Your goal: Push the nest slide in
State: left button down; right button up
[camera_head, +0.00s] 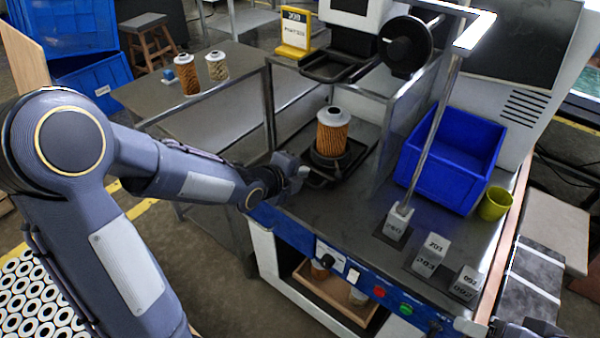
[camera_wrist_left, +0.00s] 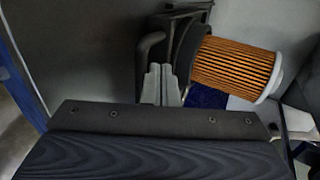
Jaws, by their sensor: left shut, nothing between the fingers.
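The nest slide (camera_head: 318,178) is a dark plate on the bench with a round black nest (camera_head: 329,164). An orange pleated filter cartridge (camera_head: 332,135) with a pale cap stands upright in the nest. In the left wrist view the cartridge (camera_wrist_left: 235,68) lies sideways in the picture, with the black nest (camera_wrist_left: 190,48) and a dark bar handle (camera_wrist_left: 146,50) beside it. My left gripper (camera_head: 300,172) is shut and empty at the slide's front left. Its fingertips (camera_wrist_left: 160,82) are close to the handle; I cannot tell whether they touch.
A metal-framed guard (camera_head: 268,105) stands left of the slide. A blue bin (camera_head: 447,160), a yellow-green cup (camera_head: 494,204) and labelled blocks (camera_head: 431,253) are on the right of the bench. Two more cartridges (camera_head: 187,74) (camera_head: 217,66) stand on the side table. The front middle bench top is clear.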

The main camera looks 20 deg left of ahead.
aim_at(320, 151)
pick_arm(q)
jog(key=shift+w+d+f, duration=0.1)
jog(key=shift+w, duration=0.3)
jog(key=w+d+b, duration=0.1)
jog(key=w, duration=0.1)
jog(key=w+d+b, duration=0.1)
jog(key=w, duration=0.2)
jog(key=w+d+b, duration=0.1)
jog(key=w, duration=0.2)
jog(key=shift+r, duration=0.25)
jog(key=shift+w, duration=0.1)
jog(key=shift+r, duration=0.1)
